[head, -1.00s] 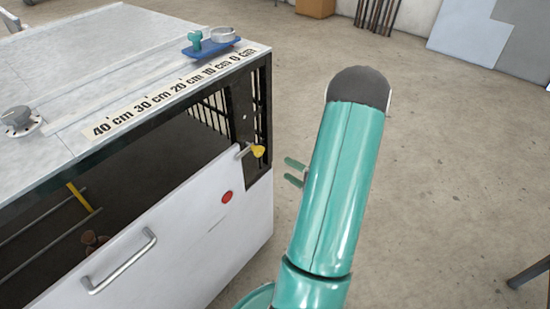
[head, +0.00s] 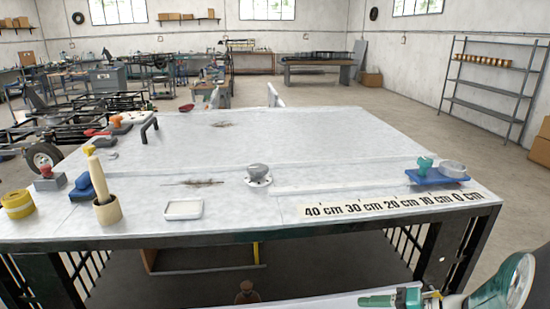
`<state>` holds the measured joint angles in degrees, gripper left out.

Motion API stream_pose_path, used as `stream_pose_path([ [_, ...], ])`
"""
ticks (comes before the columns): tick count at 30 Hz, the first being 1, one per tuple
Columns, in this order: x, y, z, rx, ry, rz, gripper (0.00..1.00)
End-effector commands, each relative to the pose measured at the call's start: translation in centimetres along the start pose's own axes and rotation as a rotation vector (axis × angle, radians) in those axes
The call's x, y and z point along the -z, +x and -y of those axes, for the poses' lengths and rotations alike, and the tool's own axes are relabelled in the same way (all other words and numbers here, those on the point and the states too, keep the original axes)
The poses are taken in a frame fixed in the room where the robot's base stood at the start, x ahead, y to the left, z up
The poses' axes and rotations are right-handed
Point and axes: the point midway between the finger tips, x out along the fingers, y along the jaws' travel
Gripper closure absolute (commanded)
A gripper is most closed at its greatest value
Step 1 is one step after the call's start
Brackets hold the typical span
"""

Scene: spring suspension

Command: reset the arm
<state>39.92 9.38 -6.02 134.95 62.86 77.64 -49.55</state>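My teal arm (head: 508,284) shows at the bottom right corner of the head view, partly cut off by the frame edge. The green fingers of my gripper (head: 392,299) are low at the bottom edge, just left of the arm and in front of the bench. They overlap in this view and are partly cut off, so I cannot tell their gap. I see nothing clearly held in them. A small yellow part shows beside them.
A shelf rack (head: 490,88) stands right; floor between is clear.

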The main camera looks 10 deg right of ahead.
Motion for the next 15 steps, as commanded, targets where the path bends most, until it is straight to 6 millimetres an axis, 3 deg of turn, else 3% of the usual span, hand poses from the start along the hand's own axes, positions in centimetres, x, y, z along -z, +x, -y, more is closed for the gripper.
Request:
stream_pose_path([
  [1, -1.5, 0.9, 1.3, -0.070, -0.041, 0.050, 0.43],
  [6, -6.0, 2.3, 3.3, -0.316, -0.152, 0.155, 0.43],
  [15, -11.1, 1.9, 6.1, -0.708, -0.434, 0.123, 0.43],
])
